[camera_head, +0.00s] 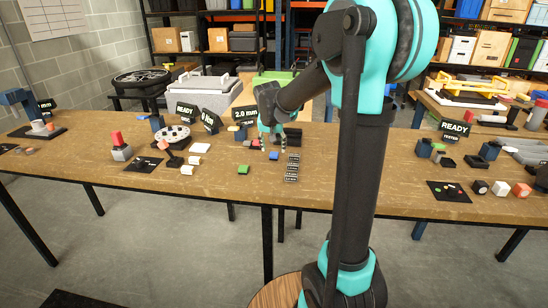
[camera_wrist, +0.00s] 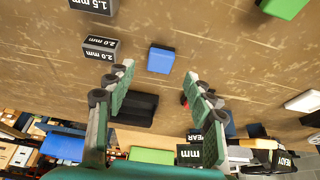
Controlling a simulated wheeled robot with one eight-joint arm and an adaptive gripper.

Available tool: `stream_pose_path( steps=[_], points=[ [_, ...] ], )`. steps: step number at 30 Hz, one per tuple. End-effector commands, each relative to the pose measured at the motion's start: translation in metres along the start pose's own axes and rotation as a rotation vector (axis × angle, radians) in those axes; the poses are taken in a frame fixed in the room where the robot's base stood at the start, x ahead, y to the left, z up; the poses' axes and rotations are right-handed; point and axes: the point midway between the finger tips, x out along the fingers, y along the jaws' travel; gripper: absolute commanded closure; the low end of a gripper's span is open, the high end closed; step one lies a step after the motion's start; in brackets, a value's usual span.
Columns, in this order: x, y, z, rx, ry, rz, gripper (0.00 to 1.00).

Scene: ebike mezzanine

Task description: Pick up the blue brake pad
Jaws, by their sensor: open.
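The blue brake pad (camera_head: 273,155) is a small blue block lying on the wooden bench near its middle. In the wrist view the blue brake pad (camera_wrist: 161,58) lies flat, just past the fingertips and roughly centred across the gap between them. My gripper (camera_head: 274,146) is over the bench and points down close to the pad. In the wrist view my gripper (camera_wrist: 160,74) has its two green fingers wide apart, with nothing held between them. I cannot tell the exact height of the fingertips over the bench.
Black blocks marked in mm (camera_wrist: 100,47) lie left of the pad in the wrist view. A green block (camera_wrist: 286,7) lies at its upper right; it also shows in the head view (camera_head: 243,169). A black block (camera_wrist: 136,108) lies between the fingers' lower parts. Bare wood surrounds the pad.

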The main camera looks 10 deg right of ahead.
Motion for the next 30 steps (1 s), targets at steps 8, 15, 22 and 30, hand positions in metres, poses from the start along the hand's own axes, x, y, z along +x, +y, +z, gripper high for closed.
stream_pose_path(
  steps=[8, 15, 22, 30],
  points=[
    [0.033, 0.001, 0.001, 0.000, 0.001, -0.002, 0.47],
    [0.035, 0.001, 0.001, 0.000, 0.001, -0.002, 0.47],
    [0.035, 0.001, 0.001, 0.000, 0.002, -0.002, 0.71],
    [0.035, 0.001, 0.001, 0.000, 0.002, -0.002, 0.95]
  ],
)
